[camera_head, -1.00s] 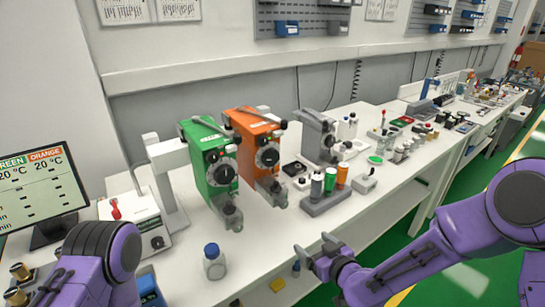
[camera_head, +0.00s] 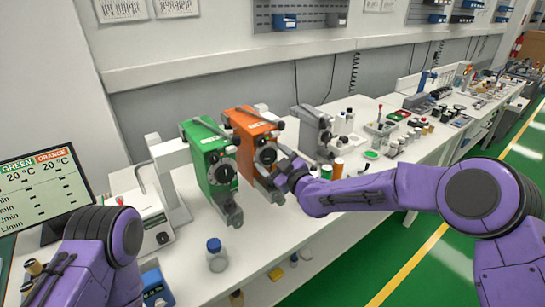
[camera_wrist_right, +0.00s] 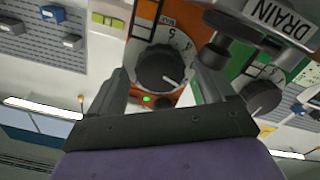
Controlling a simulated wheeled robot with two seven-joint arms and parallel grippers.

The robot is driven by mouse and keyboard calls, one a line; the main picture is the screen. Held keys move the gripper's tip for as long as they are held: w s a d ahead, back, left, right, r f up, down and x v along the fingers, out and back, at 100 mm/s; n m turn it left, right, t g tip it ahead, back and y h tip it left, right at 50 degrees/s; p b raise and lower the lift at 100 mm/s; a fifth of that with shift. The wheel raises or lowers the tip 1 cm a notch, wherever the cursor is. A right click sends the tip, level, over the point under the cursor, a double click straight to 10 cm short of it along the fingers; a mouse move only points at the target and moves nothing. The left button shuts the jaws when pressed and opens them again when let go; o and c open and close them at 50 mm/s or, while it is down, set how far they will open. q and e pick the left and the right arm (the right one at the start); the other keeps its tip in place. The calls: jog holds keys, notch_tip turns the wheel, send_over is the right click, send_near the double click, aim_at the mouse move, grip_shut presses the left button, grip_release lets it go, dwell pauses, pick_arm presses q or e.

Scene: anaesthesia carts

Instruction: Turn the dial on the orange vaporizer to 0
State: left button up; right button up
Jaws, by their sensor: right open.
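The orange vaporizer (camera_head: 248,138) stands on the white bench, to the right of the green vaporizer (camera_head: 205,150). Its round black dial (camera_head: 267,154) faces the front. In the right wrist view the orange vaporizer's dial (camera_wrist_right: 160,68) lies ahead, between the fingers, with a white number ring around it and a small green light below. My right gripper (camera_head: 282,172) is open in front of the orange vaporizer; in the wrist view its fingers (camera_wrist_right: 162,88) flank the dial, and contact cannot be told. My left arm is at the lower left, its gripper out of view.
The green vaporizer's dial (camera_wrist_right: 262,97) shows close beside my finger in the wrist view. A grey vaporizer (camera_head: 313,132) stands to the right. A blue-capped bottle (camera_head: 216,255) is near the bench's front edge. A screen (camera_head: 42,193) stands at the left.

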jog(key=shift+s, duration=0.1)
jog(key=c, duration=1.1)
jog(key=shift+o, duration=0.2)
jog(key=shift+m+b, duration=0.3)
jog(key=shift+f+m+b, duration=0.1)
jog(key=shift+m+b, duration=0.4)
jog(key=shift+m, duration=0.4)
jog(key=m+b, duration=0.1)
jog(key=m, duration=0.2)
jog(key=shift+d, duration=0.1)
jog(key=m+b, duration=0.1)
jog(key=m, duration=0.2)
jog(key=shift+d+m, duration=0.1)
jog(key=shift+m, duration=0.3)
jog(key=m, duration=0.2)
jog(key=m+b, duration=0.1)
jog(key=m, duration=0.1)
jog(key=shift+f+m+g+y, duration=0.1)
jog(key=shift+m+g+y, duration=0.2)
